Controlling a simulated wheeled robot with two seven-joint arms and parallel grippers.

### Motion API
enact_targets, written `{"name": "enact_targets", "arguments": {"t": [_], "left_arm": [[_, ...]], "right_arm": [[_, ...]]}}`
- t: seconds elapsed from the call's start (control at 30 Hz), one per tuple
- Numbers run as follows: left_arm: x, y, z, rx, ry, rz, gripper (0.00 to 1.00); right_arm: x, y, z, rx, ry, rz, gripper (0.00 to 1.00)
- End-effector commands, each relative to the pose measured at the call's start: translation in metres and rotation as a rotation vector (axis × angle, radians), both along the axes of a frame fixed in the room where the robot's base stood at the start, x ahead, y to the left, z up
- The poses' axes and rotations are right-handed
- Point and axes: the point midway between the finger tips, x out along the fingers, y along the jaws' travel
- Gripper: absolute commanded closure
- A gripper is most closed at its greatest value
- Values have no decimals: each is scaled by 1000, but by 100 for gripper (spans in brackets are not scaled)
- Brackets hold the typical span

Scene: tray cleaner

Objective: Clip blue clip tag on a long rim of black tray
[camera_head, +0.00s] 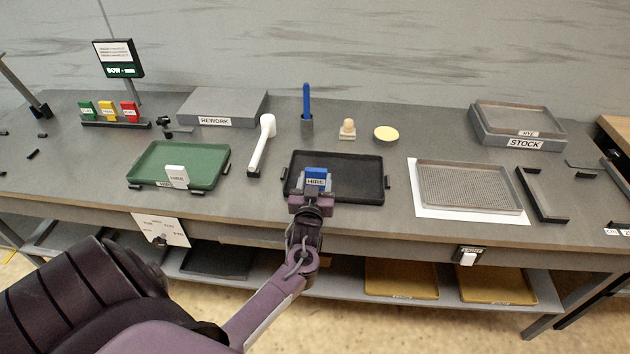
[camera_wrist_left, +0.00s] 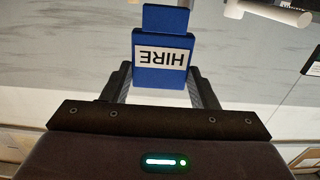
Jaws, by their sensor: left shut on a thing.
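The blue clip tag (camera_head: 316,174) is labelled HIRE and is held upright by my left gripper (camera_head: 312,189). The tag (camera_wrist_left: 162,58) fills the middle of the left wrist view, between the two fingers. The black tray (camera_head: 356,167) lies flat on the bench in the head view. The tag and gripper overlap the front left part of the tray, over its near long rim. I cannot tell whether the tag touches the rim. My right gripper does not show in either view.
A green tray (camera_head: 203,157) with a white clip tag (camera_head: 176,175) on its front rim lies to the left. A white roller-like tool (camera_head: 262,144) stands between the trays. A perforated grey tray (camera_head: 470,187) lies on a white sheet to the right. A blue-handled tool (camera_head: 306,105) stands behind the black tray.

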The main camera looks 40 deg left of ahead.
Motion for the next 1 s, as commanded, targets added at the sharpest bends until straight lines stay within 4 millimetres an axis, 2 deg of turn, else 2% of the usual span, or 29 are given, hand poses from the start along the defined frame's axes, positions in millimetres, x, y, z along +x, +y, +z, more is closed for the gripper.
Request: {"name": "enact_targets", "arguments": {"t": [0.7, 1.0], "left_arm": [[0, 0, 0, 1, -1, -1, 68], [0, 0, -6, 1, -1, -1, 68]], "right_arm": [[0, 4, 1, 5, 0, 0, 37], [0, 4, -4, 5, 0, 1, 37]]}}
